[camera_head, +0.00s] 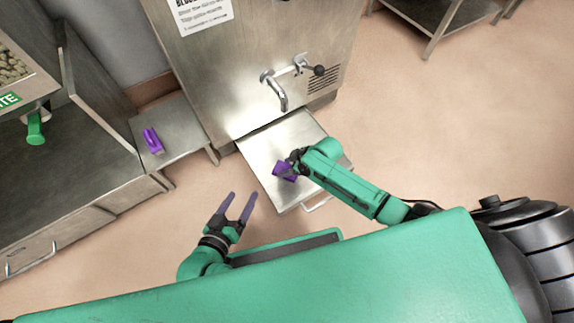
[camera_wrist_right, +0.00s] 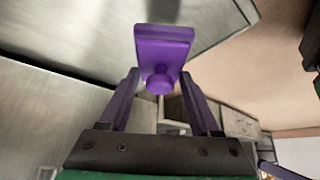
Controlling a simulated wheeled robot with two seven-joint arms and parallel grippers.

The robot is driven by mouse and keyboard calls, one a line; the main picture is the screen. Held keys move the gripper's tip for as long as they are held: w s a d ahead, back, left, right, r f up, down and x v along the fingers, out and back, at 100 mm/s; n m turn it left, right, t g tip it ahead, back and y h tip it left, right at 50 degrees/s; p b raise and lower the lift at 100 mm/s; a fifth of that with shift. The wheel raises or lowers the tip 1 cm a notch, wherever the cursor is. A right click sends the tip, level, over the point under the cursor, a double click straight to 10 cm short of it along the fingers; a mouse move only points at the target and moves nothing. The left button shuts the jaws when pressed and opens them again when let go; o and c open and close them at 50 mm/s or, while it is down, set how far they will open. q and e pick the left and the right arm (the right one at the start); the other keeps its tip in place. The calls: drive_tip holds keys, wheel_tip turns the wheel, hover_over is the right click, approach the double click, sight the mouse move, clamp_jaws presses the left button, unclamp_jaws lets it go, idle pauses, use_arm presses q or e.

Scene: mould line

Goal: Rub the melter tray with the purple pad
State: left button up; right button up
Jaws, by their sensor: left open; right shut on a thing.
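The melter tray (camera_head: 262,142) is a flat steel tray below the spout of the steel machine, with a handle at its front edge. My right gripper (camera_head: 293,163) is over the right part of the tray, shut on the purple pad (camera_head: 284,172). In the right wrist view the pad (camera_wrist_right: 163,42) shows beyond the fingertips, with its round knob between the two purple fingers (camera_wrist_right: 160,88). I cannot tell whether the pad touches the tray. My left gripper (camera_head: 241,207) is open and empty, in front of the tray and left of its handle.
Another purple object (camera_head: 153,141), with a handle, lies on a low steel table (camera_head: 181,134) left of the tray. The machine (camera_head: 255,55) with its bent spout (camera_head: 278,92) stands behind the tray. A steel bench (camera_head: 60,190) is at left. The floor right of the tray is clear.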

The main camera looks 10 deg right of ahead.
drive_tip(key=shift+r+p, duration=1.35)
drive_tip(key=shift+r, duration=0.2)
use_arm(q)
drive_tip(key=shift+g, duration=0.3)
wheel_tip(320, 180, up, 4)
drive_tip(key=shift+a, duration=0.1)
drive_tip(key=shift+f, duration=0.15)
